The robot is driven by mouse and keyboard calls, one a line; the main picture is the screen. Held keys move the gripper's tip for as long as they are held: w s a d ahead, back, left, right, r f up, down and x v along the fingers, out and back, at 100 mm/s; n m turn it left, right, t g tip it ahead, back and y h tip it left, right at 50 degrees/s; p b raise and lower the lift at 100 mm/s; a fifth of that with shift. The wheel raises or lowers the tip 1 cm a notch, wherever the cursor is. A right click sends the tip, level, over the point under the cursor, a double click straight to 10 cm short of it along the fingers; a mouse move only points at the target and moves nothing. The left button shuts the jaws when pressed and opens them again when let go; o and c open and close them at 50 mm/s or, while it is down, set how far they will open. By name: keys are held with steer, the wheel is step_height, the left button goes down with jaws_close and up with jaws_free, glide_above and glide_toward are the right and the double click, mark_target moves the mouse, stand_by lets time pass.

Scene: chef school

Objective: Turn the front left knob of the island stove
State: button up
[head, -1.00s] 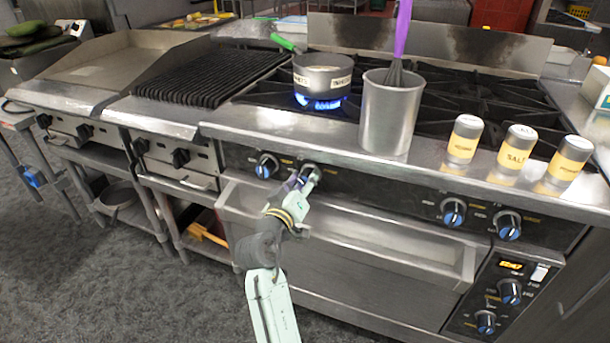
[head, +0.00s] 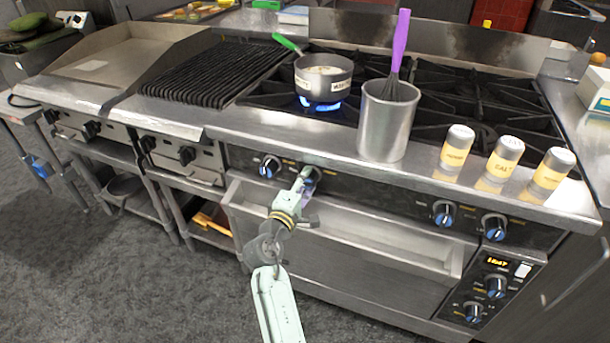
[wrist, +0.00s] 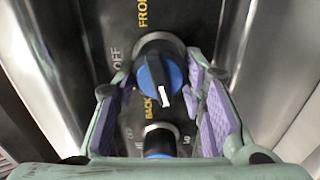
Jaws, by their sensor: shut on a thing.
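The island stove (head: 340,215) has a row of black and blue knobs along its front panel. My gripper (head: 304,182) is at the second knob from the left (head: 314,173), partly covering it in the head view. In the wrist view, my gripper (wrist: 161,88) has its purple-padded fingers on either side of a black and blue knob (wrist: 155,72) with a white mark. I cannot see clearly where the pads touch it. A second knob (wrist: 160,143) shows lower down between the fingers. The leftmost knob (head: 270,166) is clear of my gripper.
A metal canister (head: 386,130) with a purple-handled whisk (head: 401,38) stands near the front. Three shakers (head: 503,158) stand at the right edge. A steel ledge (head: 355,237) juts out below the knobs.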

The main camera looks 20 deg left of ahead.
steer(key=n+p, duration=0.1)
steer(key=n, duration=0.3)
steer(key=shift+f+n+p, duration=0.1)
steer(key=shift+n+p, duration=0.2)
steer(key=shift+p, duration=0.1)
steer(key=n, duration=0.6)
steer(key=shift+d+f, duration=0.1)
steer(key=o, duration=1.2)
steer(key=shift+c, duration=0.2)
steer(key=s, duration=1.2)
steer(key=shift+a, duration=0.2)
